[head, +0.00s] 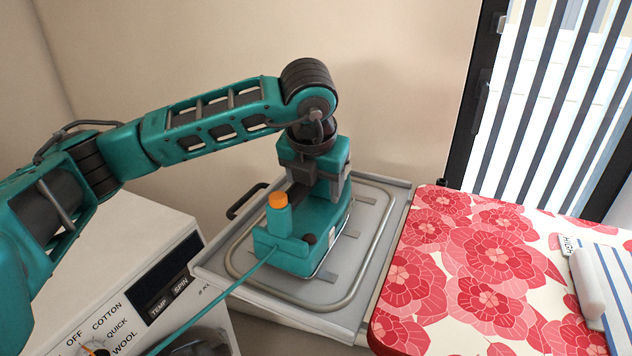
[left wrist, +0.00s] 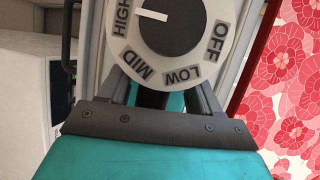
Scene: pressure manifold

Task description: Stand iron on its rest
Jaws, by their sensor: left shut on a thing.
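The teal iron (head: 285,258), with an orange cap on top and a teal cord, sits at the grey rest (head: 215,272), inside its raised metal rail. Its pale sole edge faces down, and the iron looks level. I cannot tell whether the sole touches the rest. My left gripper (head: 312,185) comes down from above and is shut on the iron. In the left wrist view, my gripper (left wrist: 163,95) has its fingers close around a dark part. A white dial (left wrist: 130,60) sits just beyond them, its pointer towards HIGH. My right gripper is not in view.
A white washing machine (head: 130,270) stands left of the rest. To the right is an ironing board with a red floral cover (head: 450,260); a white rolled item (head: 588,285) and striped cloth (head: 615,265) lie on it. A wall is behind.

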